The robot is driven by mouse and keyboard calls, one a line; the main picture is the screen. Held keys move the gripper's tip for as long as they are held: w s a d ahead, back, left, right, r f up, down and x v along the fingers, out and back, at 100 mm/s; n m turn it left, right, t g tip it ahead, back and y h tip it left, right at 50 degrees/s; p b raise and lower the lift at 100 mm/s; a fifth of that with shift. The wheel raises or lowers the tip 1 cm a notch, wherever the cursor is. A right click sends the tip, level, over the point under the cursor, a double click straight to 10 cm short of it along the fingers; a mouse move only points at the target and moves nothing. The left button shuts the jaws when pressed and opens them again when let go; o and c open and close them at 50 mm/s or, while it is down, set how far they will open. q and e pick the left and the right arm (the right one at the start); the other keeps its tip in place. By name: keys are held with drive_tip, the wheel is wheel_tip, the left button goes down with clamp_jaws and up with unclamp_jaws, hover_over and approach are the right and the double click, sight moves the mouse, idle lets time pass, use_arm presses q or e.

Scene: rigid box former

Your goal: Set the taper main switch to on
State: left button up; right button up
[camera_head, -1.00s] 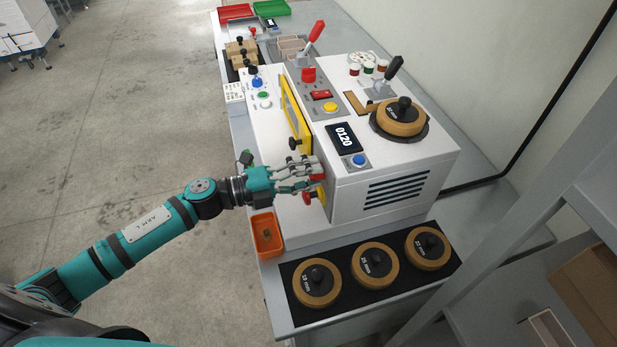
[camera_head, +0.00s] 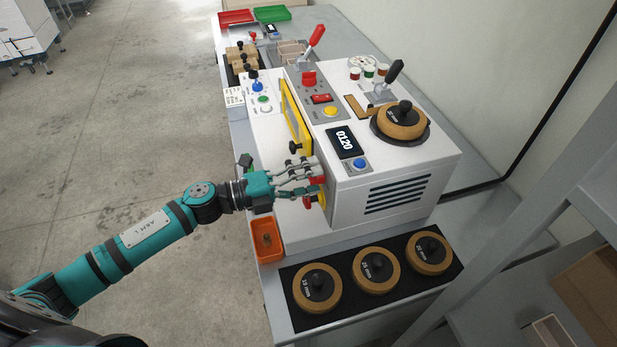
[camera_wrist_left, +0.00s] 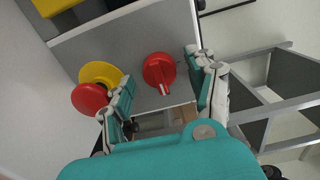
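A red rotary knob (camera_wrist_left: 160,70) with a pale pointer mark is on the grey side panel of the white machine (camera_head: 345,215). In the head view the red knob (camera_head: 317,180) is partly hidden by the fingers. My left gripper (camera_head: 316,173) is at this panel, open; in the wrist view its fingers (camera_wrist_left: 163,82) stand apart on either side of the knob. Contact with the knob cannot be told. A red mushroom button on a yellow base (camera_wrist_left: 97,84) sits beside the knob, close to one finger. My right gripper is not in view.
An orange bin (camera_head: 267,240) stands below the left gripper. Several brown reels lie on a black mat (camera_head: 340,303) in front of the machine. A yellow-framed door (camera_head: 292,115) with a black knob is on the machine's side. Open floor lies left of the bench.

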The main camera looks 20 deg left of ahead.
use_arm(q)
drive_tip(key=shift+s+a, duration=0.1)
drive_tip(key=shift+a, duration=0.05)
drive_tip(key=v, duration=1.1)
drive_tip(key=shift+s+a, duration=0.25)
